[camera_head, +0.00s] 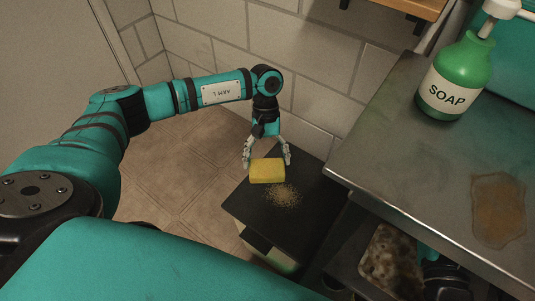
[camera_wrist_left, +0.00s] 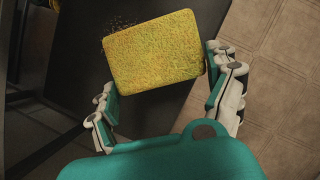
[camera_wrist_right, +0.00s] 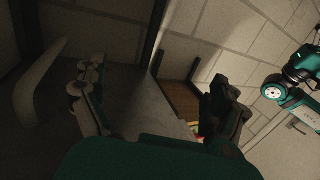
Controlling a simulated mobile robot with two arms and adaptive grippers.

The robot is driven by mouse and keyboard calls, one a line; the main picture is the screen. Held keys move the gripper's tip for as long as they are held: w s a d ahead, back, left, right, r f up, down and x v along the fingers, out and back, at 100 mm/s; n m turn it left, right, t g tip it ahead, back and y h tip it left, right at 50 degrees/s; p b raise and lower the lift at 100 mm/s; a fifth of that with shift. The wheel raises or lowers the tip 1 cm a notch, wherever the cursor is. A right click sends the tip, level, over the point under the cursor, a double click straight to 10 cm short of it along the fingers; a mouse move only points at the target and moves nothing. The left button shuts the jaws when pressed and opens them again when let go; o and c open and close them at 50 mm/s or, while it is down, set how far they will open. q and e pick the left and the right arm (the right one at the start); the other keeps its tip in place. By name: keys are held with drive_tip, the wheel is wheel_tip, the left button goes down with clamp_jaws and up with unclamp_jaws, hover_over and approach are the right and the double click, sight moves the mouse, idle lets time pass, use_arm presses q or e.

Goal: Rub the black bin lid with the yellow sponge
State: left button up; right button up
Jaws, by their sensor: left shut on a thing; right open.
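The yellow sponge (camera_head: 267,170) is between the fingers of my left gripper (camera_head: 267,160), which is shut on it. It also shows large in the left wrist view (camera_wrist_left: 155,52). The sponge is at the far part of the black bin lid (camera_head: 308,205); I cannot tell whether it touches the lid. A patch of tan crumbs (camera_head: 282,195) lies on the lid just in front of the sponge. The lid is dark behind the sponge in the left wrist view (camera_wrist_left: 75,50). My right gripper (camera_wrist_right: 155,100) is open and empty in the right wrist view.
A metal counter (camera_head: 400,150) stands right of the bin, its edge close to the lid. It bears a green soap bottle (camera_head: 458,80) and a brown stain (camera_head: 499,210). A mottled brown and white thing (camera_head: 390,258) sits below the counter. Tiled floor (camera_head: 190,170) is clear left of the bin.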

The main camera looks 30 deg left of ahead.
use_arm(q)
wheel_tip(320, 180, down, 4)
drive_tip(key=shift+r+b, duration=0.1)
drive_tip(key=shift+b, duration=0.8)
drive_tip(key=shift+f, duration=0.35)
use_arm(e)
wheel_tip(320, 180, up, 9)
drive_tip(key=s+t+y, duration=0.1)
drive_tip(key=t+y, duration=0.1)
drive_tip(key=t, duration=0.3)
drive_tip(key=shift+s+a+t, duration=0.4)
use_arm(q)
drive_tip(key=shift+f+b, duration=0.2)
drive_tip(key=shift+b, duration=0.15)
use_arm(e)
drive_tip(key=shift+s+r+t, duration=0.5)
drive_tip(key=shift+r, duration=0.15)
use_arm(q)
drive_tip(key=shift+f+b, duration=0.3)
use_arm(e)
drive_tip(key=shift+s+d+r+t+y, duration=0.1)
drive_tip(key=shift+s+r+t+y, duration=0.3)
drive_tip(key=shift+s+r+t, duration=0.4)
